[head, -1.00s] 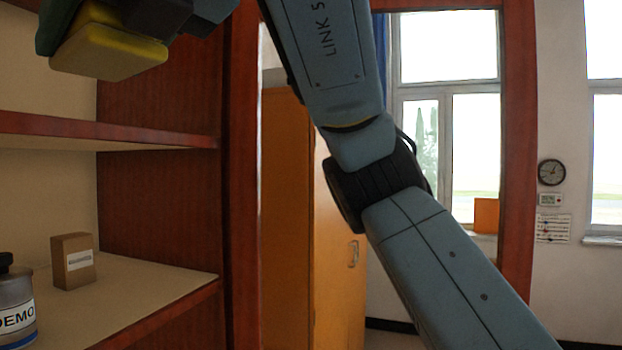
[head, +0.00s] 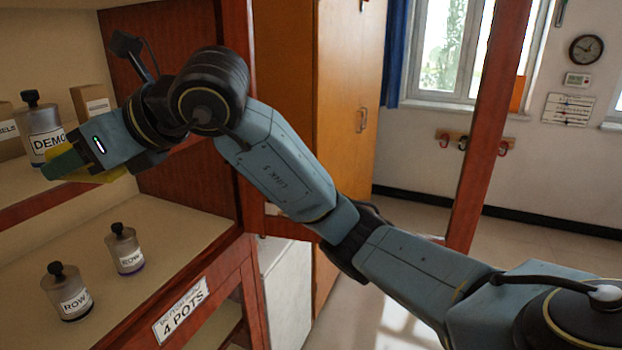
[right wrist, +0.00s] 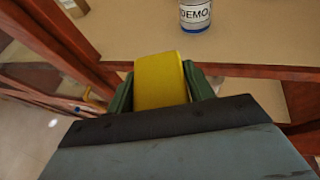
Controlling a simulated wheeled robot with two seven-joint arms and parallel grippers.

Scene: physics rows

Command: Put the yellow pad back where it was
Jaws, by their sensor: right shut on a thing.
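The yellow pad (head: 104,176) is held in my right gripper (head: 62,166), in front of the edge of the shelf that carries the DEMO bottle (head: 45,129). The arm covers much of the pad in the head view. In the right wrist view the pad (right wrist: 161,80) sits between the two green fingers of the right gripper (right wrist: 161,88), which is shut on it. The pad points towards the shelf, with the DEMO bottle (right wrist: 195,14) beyond it. My left gripper is not in view.
A small brown box (head: 91,101) stands beside the DEMO bottle. Two ROW bottles (head: 68,295) (head: 125,250) stand on the shelf below, with bare board around them. A "4 POTS" label (head: 181,310) is on its front edge. A red post (head: 487,125) stands right of the arm.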

